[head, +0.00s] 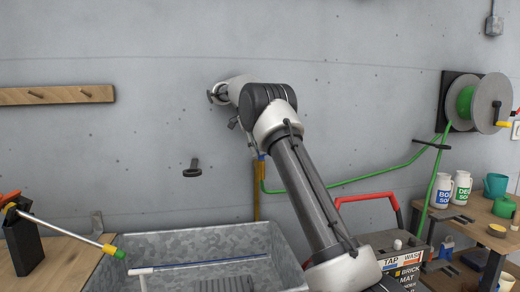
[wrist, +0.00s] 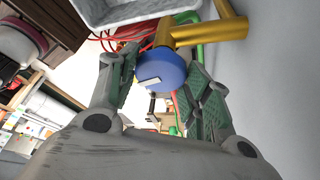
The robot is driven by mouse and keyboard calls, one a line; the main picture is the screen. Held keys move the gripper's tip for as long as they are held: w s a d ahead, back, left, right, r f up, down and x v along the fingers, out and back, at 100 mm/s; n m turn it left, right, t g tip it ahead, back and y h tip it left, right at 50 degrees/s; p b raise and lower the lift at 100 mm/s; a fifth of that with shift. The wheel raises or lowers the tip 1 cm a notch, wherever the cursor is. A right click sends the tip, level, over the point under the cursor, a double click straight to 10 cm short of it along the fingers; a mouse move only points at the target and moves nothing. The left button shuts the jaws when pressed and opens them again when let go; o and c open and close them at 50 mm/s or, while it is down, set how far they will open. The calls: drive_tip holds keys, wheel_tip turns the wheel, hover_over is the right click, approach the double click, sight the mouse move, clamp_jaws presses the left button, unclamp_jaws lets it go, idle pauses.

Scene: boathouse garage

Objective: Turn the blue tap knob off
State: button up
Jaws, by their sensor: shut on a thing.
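The blue tap knob (wrist: 170,72) is round with a white bar mark on its face and sits on a brass tap body (wrist: 215,32) in the wrist view. My gripper (wrist: 163,70) has one finger on each side of the knob and is shut on it. In the head view, a small bit of blue (head: 262,157) shows at the top of the brass pipe (head: 257,188), just left of the green hose. My arm hides most of the tap and my gripper there.
A galvanized trough (head: 215,240) stands below the tap. A green hose (head: 350,181) runs to the wall reel (head: 478,103) at right. A red-handled caddy (head: 370,198) and a wooden shelf with bottles (head: 490,222) stand at right. A black wall hook (head: 192,168) is at left.

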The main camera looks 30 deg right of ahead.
drive_tip(key=o, duration=1)
